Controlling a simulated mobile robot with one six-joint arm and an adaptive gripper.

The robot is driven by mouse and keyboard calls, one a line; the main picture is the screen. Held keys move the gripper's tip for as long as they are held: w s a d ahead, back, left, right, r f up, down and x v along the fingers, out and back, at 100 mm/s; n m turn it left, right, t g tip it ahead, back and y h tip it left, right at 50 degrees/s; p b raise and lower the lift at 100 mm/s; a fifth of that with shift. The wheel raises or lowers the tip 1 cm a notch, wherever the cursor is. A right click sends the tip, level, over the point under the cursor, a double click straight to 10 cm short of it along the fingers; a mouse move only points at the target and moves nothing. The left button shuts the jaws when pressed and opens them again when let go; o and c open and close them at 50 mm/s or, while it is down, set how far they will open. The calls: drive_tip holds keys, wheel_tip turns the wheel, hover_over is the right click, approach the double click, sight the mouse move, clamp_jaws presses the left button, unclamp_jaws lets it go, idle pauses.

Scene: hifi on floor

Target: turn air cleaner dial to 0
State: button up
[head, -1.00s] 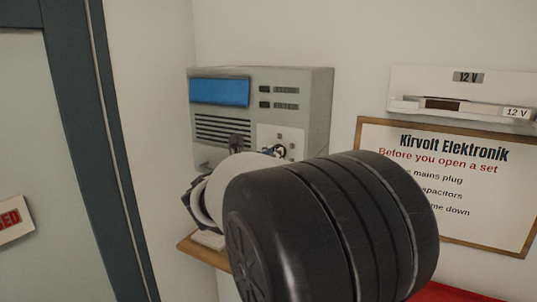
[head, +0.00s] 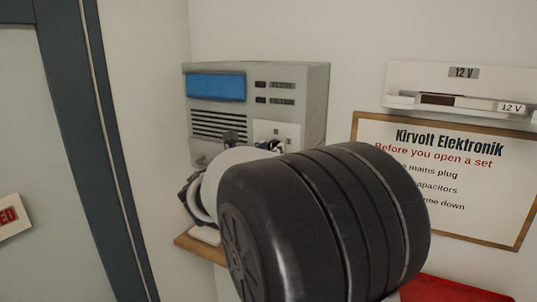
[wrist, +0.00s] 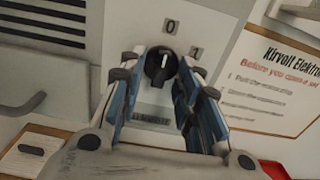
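The grey air cleaner (head: 312,105) stands against the wall, with a blue panel on its front. Its black dial (wrist: 157,75) shows in the wrist view on a light plate. The white mark on the dial points up, roughly toward the "0" label (wrist: 171,26); the "1" label (wrist: 196,50) is to its right. My gripper (wrist: 160,72) is open, its blue-padded fingers on either side of the dial with gaps visible. I cannot tell whether the fingertips reach past the dial's face. In the head view my arm hides the dial and most of the gripper.
A framed notice (head: 440,180) and a 12 V wall unit (head: 455,85) are to the right. A dark door frame (head: 85,150) is at left. Something red (head: 455,289) is at lower right.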

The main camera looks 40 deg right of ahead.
drive_tip(key=v, duration=1.2)
drive_tip(key=s+a+f+m+g+y+b, duration=0.2)
drive_tip(key=s+f+m+g+y+b, duration=0.3)
drive_tip(key=s+f+m+b, duration=0.85)
drive_tip(key=s+a+f+m+t+y+b, duration=0.1)
drive_tip(key=s+a+f+m+y, duration=0.3)
drive_tip(key=a+f, duration=0.5)
drive_tip(key=s+a+f+m+t+y+b, duration=0.2)
drive_tip(key=s+a+f+m+y, duration=0.3)
drive_tip(key=f, duration=0.8)
drive_tip(key=a+y+b, duration=0.1)
drive_tip(key=a+y, duration=0.1)
drive_tip(key=a, duration=0.2)
drive_tip(key=shift+f+y, duration=0.2)
drive_tip(key=shift+y, duration=0.1)
